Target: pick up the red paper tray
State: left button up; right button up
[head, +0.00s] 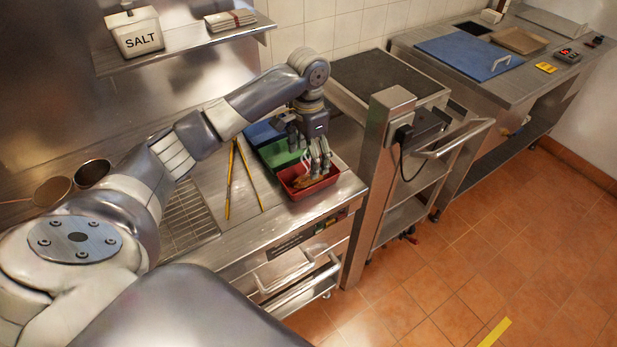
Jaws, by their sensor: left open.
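The red paper tray (309,184) sits on the steel counter near its front right corner. Some brownish food and a pale strip show inside it, partly hidden by my gripper. My left gripper (318,172) points down over the tray, with its open fingers at or just above the tray's inside. I cannot tell whether the fingers touch the tray or its contents. My right gripper is not in view.
A green tray (279,154) and a blue tray (262,132) stand in a row behind the red one. Yellow tongs (233,180) lie to the left, beside the grill grate (185,220). A steel post (378,160) rises close to the right. A salt box (135,33) stands on the shelf.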

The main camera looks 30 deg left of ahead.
aim_at(308, 176)
pick_arm(q)
jog(key=shift+w+f, duration=0.15)
jog(key=shift+f, duration=0.3)
notch_tip(308, 176, down, 4)
jog(key=shift+f+p, duration=0.2)
jog(key=shift+p, duration=0.75)
jog(key=shift+f, duration=0.4)
jog(key=shift+c, duration=0.8)
jog(key=c, duration=0.5)
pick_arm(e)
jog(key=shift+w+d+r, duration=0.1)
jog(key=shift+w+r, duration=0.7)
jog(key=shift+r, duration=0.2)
